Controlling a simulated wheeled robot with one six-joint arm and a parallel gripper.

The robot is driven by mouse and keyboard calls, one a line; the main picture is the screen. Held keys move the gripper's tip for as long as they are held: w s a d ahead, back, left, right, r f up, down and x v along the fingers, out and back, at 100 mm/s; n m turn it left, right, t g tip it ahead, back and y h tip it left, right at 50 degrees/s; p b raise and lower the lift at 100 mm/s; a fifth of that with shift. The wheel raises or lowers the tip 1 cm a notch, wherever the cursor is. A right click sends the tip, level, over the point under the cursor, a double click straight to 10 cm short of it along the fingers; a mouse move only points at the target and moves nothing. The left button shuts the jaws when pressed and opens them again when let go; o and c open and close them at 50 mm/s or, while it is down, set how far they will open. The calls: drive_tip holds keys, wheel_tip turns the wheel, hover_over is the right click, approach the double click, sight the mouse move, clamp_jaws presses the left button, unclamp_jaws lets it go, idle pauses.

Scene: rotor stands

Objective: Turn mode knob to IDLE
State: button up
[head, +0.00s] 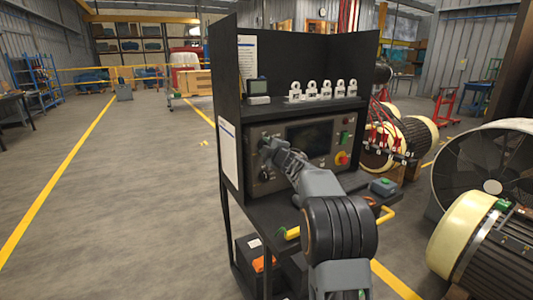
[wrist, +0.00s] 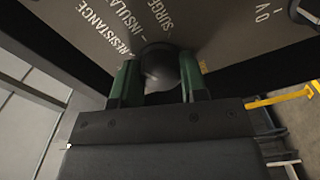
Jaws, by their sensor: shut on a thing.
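The mode knob (wrist: 160,65) is a dark round knob on the grey control panel (head: 318,136). In the wrist view it sits between the two green-padded fingers of my gripper (wrist: 160,78), which is shut on it. Printed words RESISTANCE, INSULA... and SURGE fan out above and left of the knob. No IDLE word is readable, and I cannot make out a pointer mark on the knob. In the head view my gripper (head: 270,147) reaches the panel's left part and hides most of the knob.
The panel has a dark screen (head: 309,137), a green button (head: 345,137) and a red button (head: 342,159) to the right. A yellow handle (head: 384,220) sticks out at the bench front. Open floor lies left.

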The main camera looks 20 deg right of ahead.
drive_tip(key=n+b, duration=0.2)
drive_tip(key=n, duration=0.2)
drive_tip(key=n+b, duration=0.2)
drive_tip(key=n, duration=0.2)
drive_tip(key=n+b, duration=0.2)
drive_tip(key=n, duration=0.2)
drive_tip(key=shift+r+n, duration=0.3)
drive_tip(key=shift+n, duration=0.1)
idle(0.4)
drive_tip(key=o, duration=0.9)
drive_tip(key=shift+w+f, duration=0.1)
drive_tip(key=shift+f, duration=0.1)
drive_tip(key=s, duration=0.4)
drive_tip(key=s+d+b, duration=0.1)
drive_tip(key=s, duration=0.4)
drive_tip(key=s+b, duration=0.1)
drive_tip(key=s, duration=0.3)
drive_tip(key=shift+s+d, duration=0.25)
drive_tip(key=shift+s, duration=0.15)
